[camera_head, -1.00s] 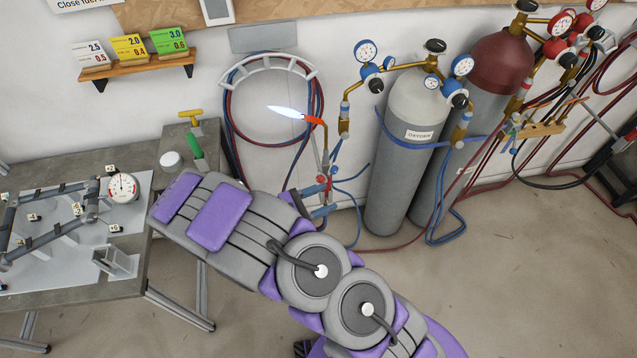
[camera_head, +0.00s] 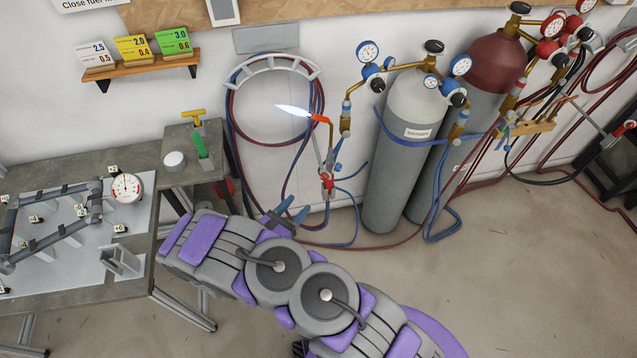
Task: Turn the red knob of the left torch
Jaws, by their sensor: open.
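The left torch (camera_head: 330,152) hangs upright on the wall beside the hose rack, with a red-orange tip and a pale blue-white flame (camera_head: 293,110) pointing left. Its red knob (camera_head: 327,181) is low on the torch body, with a small blue knob (camera_head: 339,168) just right of and above it. My gripper (camera_head: 293,209) has blue fingers, open and empty, below and left of the red knob and apart from it. The rest of my gripper is partly hidden behind my arm.
Grey and dark red gas cylinders (camera_head: 405,165) with gauges stand to the right of the torch. Red and blue hoses (camera_head: 352,232) hang and trail near the floor. A workbench (camera_head: 60,172) with a pipe frame and dial gauge is on the left. Open floor lies at front right.

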